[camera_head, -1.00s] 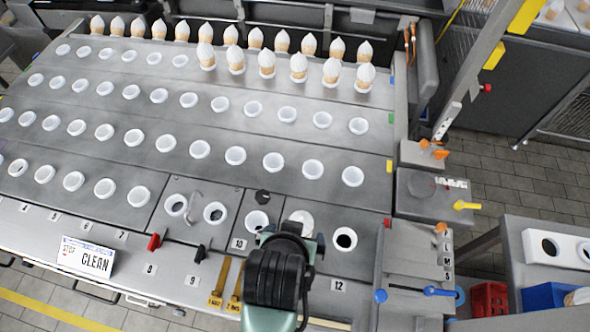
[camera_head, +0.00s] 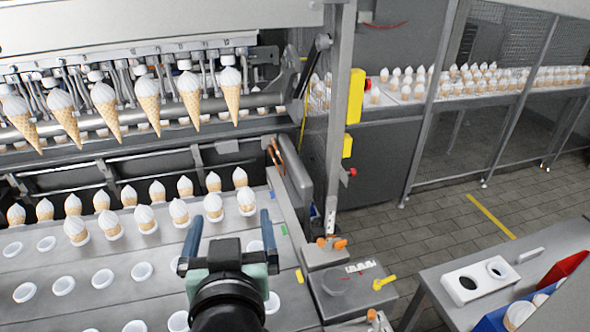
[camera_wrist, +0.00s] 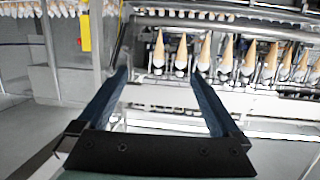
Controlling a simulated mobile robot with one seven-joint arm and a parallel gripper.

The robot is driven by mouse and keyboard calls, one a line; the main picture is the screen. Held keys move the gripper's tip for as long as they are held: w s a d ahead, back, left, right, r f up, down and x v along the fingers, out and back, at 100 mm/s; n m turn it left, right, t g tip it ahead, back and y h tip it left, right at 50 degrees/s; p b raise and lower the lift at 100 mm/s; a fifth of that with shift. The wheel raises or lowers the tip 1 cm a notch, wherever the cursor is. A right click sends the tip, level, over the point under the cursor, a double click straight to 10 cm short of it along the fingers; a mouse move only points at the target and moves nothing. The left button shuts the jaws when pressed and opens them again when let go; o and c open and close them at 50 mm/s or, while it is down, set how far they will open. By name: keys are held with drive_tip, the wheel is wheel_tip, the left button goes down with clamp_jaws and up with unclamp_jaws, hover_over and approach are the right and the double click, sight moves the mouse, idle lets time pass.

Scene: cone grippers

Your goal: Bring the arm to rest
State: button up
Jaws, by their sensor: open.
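My gripper (camera_head: 229,236) is raised over the right part of the grey cone table (camera_head: 115,288) in the head view. Its two blue fingers are spread wide with nothing between them. In the wrist view my gripper (camera_wrist: 157,85) is also open and empty, facing the cone machine. Part of the table's right side is hidden behind my arm.
White-topped cones (camera_head: 179,211) stand in the back rows of the table, with empty white cups in front. Several cones (camera_head: 190,97) hang from the machine behind. A grey post (camera_head: 340,120) rises to the right. A side table (camera_head: 500,275) holds a white holder. Tiled floor (camera_head: 420,235) lies clear between.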

drive_tip(key=s+d+r+t+h, duration=0.1)
drive_tip(key=s+d+r+t, duration=0.2)
drive_tip(key=r, duration=0.7)
drive_tip(key=s+d+r+m+t+b, duration=0.1)
drive_tip(key=r+t, duration=0.4)
drive_tip(key=r, duration=0.6)
drive_tip(key=s+d+r+t+h+b, duration=0.1)
drive_tip(key=s+d+r+t, duration=0.3)
drive_tip(key=r, duration=0.7)
drive_tip(key=shift+s+d+m+h, duration=0.3)
drive_tip(key=shift+s+d+m, duration=0.05)
drive_tip(key=shift+d+m, duration=0.1)
